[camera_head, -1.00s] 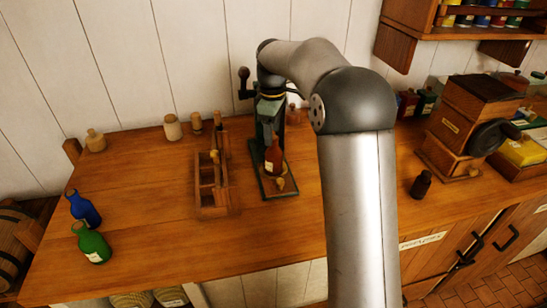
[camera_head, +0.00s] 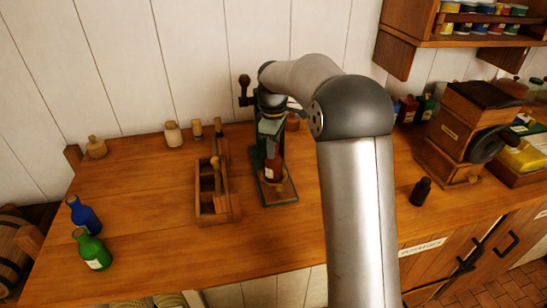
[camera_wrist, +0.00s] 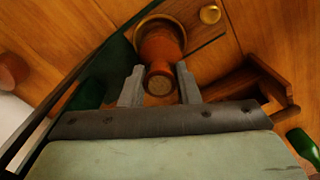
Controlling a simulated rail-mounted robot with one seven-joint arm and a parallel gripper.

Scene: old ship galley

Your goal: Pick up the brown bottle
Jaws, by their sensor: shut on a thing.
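The brown bottle (camera_head: 272,167) is reddish brown with a pale label and stands upright at the green stand (camera_head: 279,201) on the counter. My gripper (camera_head: 271,143) is above it, pointing down. In the wrist view, the bottle's neck (camera_wrist: 160,52) lies between the two fingertips of my gripper (camera_wrist: 160,84), which are shut on it. The wrist view looks down on its round top. My gripper hides the upper part of the bottle in the head view.
A wooden rack (camera_head: 218,208) stands close on the left. Blue (camera_head: 83,214) and green (camera_head: 92,250) bottles stand at the far left. A small dark bottle (camera_head: 421,191) and a wooden grinder (camera_head: 462,130) are on the right. The counter between rack and green bottle is clear.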

